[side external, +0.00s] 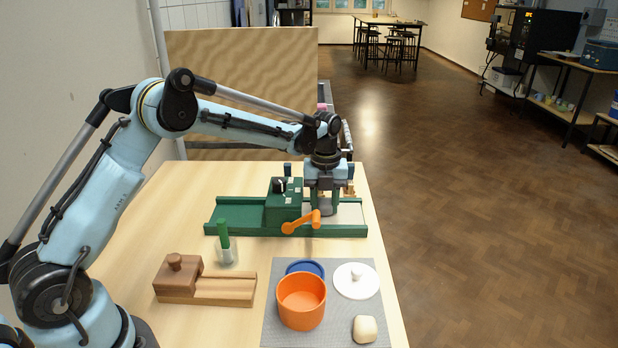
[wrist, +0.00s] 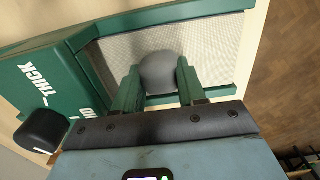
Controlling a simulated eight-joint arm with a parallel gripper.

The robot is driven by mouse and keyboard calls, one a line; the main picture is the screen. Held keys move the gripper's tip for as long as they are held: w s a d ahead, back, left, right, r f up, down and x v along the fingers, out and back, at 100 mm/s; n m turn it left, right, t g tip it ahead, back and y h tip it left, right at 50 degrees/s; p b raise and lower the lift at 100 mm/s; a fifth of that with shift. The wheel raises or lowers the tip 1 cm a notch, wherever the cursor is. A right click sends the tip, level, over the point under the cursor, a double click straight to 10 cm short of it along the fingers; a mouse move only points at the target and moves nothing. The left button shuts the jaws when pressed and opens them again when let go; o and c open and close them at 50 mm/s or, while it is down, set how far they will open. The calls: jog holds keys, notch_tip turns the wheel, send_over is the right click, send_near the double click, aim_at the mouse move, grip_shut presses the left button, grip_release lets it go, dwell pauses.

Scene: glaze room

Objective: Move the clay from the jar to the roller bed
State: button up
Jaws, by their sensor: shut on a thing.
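A grey ball of clay (wrist: 158,72) sits between the two green fingers of my gripper (wrist: 158,80) in the wrist view. My gripper (side external: 323,203) is shut on it, over the right part of the roller bed (side external: 350,216) in the side view. The bed has a pale surface with green rails, and it fills the upper wrist view (wrist: 215,42). I cannot tell whether the clay touches the bed.
A green roller housing (side external: 284,203) with an orange crank (side external: 302,222) stands just left of my gripper. A white lid (side external: 356,281), a blue dish (side external: 306,267) and a cream block (side external: 365,329) surround the jar. A wooden block tool (side external: 205,285) and a green-handled tool (side external: 223,235) stand left.

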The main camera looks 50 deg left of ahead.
aim_at(324, 209)
jog(key=o, duration=1.1)
jog(key=shift+f, duration=0.15)
notch_tip(324, 209, up, 12)
jog(key=s+d+r+n+t, duration=0.2)
jog(key=s+r+n, duration=0.35)
jog(key=n, duration=0.25)
jog(key=shift+s+d+f+n+t, duration=0.3)
jog(key=shift+s+f+n+t, duration=0.65)
jog(key=shift+s+n, duration=2.05)
jog(key=shift+s+d+f+n+t, duration=0.3)
jog(key=shift+s+f+n+t, duration=0.65)
jog(key=shift+s+n, duration=2.05)
jog(key=shift+s+d+f+n+t, duration=0.3)
jog(key=shift+s+f+n+t, duration=0.65)
jog(key=shift+s+n, duration=2.05)
